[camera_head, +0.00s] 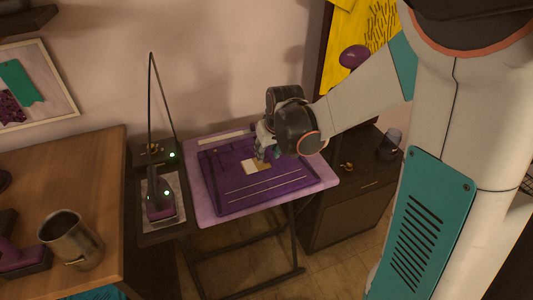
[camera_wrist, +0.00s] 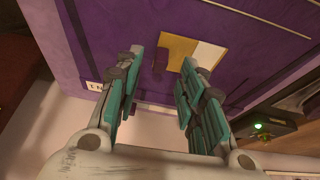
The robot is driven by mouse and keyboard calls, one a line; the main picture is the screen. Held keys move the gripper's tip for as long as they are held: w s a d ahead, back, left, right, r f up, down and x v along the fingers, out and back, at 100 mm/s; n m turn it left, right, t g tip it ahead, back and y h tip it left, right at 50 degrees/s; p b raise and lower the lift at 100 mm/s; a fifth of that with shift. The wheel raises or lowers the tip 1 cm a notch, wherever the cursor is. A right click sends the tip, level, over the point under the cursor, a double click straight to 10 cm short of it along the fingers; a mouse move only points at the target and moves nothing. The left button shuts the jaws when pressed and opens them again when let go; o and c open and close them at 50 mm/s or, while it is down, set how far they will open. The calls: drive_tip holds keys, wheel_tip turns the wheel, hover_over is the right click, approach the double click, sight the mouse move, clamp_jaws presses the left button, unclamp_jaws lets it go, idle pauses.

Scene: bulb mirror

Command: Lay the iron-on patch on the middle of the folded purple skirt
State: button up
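The folded purple skirt (camera_head: 230,190) lies flat on a pale lilac ironing board and fills much of the wrist view (camera_wrist: 240,25). A small patch (camera_head: 257,166), part yellow and part white, lies on the skirt around its middle. In the wrist view the patch (camera_wrist: 192,52) is just beyond my fingertips, with a small purple upright piece (camera_wrist: 160,62) at its left edge. Whether that piece belongs to the patch I cannot tell. My gripper (camera_wrist: 162,58) points down over the skirt, its teal fingers apart with nothing clamped between them. In the head view my gripper (camera_head: 265,153) partly hides the patch.
The ironing board (camera_head: 318,186) stands between a dark stand with a purple iron (camera_head: 160,205) and a dark cabinet (camera_head: 345,205). A wooden table (camera_head: 60,180) with a metal mug (camera_head: 70,240) is at left. A thin bent rod (camera_head: 151,100) rises behind the iron.

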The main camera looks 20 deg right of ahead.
drive_tip(key=v, duration=0.9)
drive_tip(key=shift+s+r, duration=0.25)
drive_tip(key=s+a+r+t, duration=0.1)
drive_tip(key=s+r, duration=0.1)
drive_tip(key=s, duration=0.7)
drive_tip(key=s+a+r+t, duration=0.1)
drive_tip(key=s+a+r, duration=0.1)
drive_tip(key=s, duration=0.6)
drive_tip(key=shift+s+a+t, duration=0.35)
drive_tip(key=shift+s+t, duration=0.05)
